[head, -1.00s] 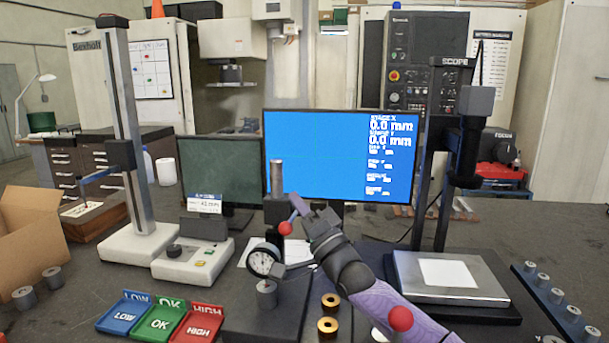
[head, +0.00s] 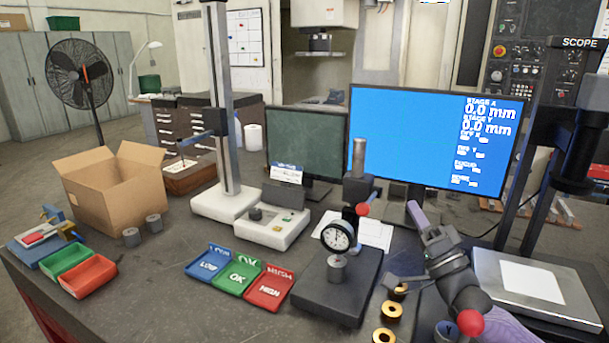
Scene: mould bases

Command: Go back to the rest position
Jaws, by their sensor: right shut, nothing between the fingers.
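My right gripper (head: 415,211) is shut and empty. It hangs over the bench in front of the blue monitor (head: 430,135), to the right of the dial gauge stand (head: 338,288). It is apart from the stand's red-tipped lever (head: 363,209). My right arm comes in from the lower right, between the stand and the scope's stage. My left gripper is not in view.
Gold rings (head: 391,311) lie below my right wrist. A red ball knob (head: 470,322) stands near the forearm. The scope stage (head: 525,283) is close on the right. LOW, OK and HIGH trays (head: 240,277) and an open cardboard box (head: 110,190) stand left.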

